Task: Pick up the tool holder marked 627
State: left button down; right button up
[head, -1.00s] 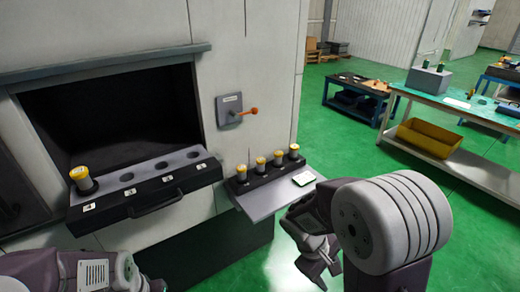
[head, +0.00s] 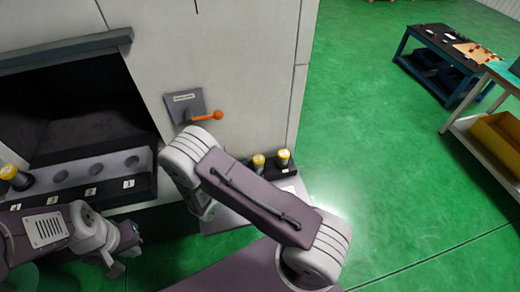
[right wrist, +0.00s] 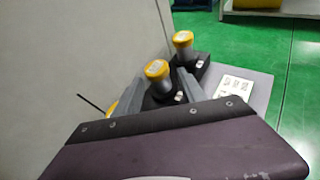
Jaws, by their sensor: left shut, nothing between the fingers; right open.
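Yellow-capped tool holders stand in a black rack on a small shelf. In the head view two show, one (head: 258,162) and the rightmost (head: 283,158); my right arm hides the rest of the row. In the right wrist view, my right gripper (right wrist: 161,78) is open, with one holder (right wrist: 157,70) appearing between its fingers; whether they surround it is unclear. Another holder (right wrist: 183,40) stands beyond, and a yellow edge shows at left. The number 627 is not readable on any holder. My left gripper (head: 117,268) is shut and empty at lower left.
The machine's slotted ledge (head: 100,170) has numbered places and one yellow-capped holder (head: 14,177) at its left. An orange-handled switch (head: 207,116) is on the wall. A white card (right wrist: 236,88) lies beside the rack.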

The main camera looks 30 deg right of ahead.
aim_at(256, 165)
jog(key=shift+s+a+f+n+p, duration=0.1)
jog(key=shift+s+a+n+p, duration=0.2)
jog(key=shift+s+n, duration=0.2)
jog(key=shift+w+d+f+t+p, duration=0.3)
jog(key=shift+w+d+f+p, duration=0.3)
jog(key=shift+p, duration=0.2)
jog(key=shift+d+f, duration=0.1)
jog(key=shift+f, duration=0.05)
jog(key=shift+w, duration=0.15)
jog(key=p+x, duration=0.1)
jog(key=x, duration=0.3)
jog(key=shift+w+f+p, duration=0.2)
jog(key=shift+f+p, duration=0.1)
jog(key=shift+p, duration=0.05)
jog(key=shift+w+d+f, duration=0.1)
jog(key=shift+d, duration=0.05)
jog(key=shift+a, duration=0.2)
jog(key=c, duration=0.8)
grip_shut()
pick_arm(q)
jog(key=r, duration=0.2)
jog(key=a+r, duration=0.1)
jog(key=r, duration=0.1)
jog(key=shift+s+a+r, duration=0.1)
jog(key=shift+r, duration=0.15)
pick_arm(e)
jog(key=shift+d, duration=0.1)
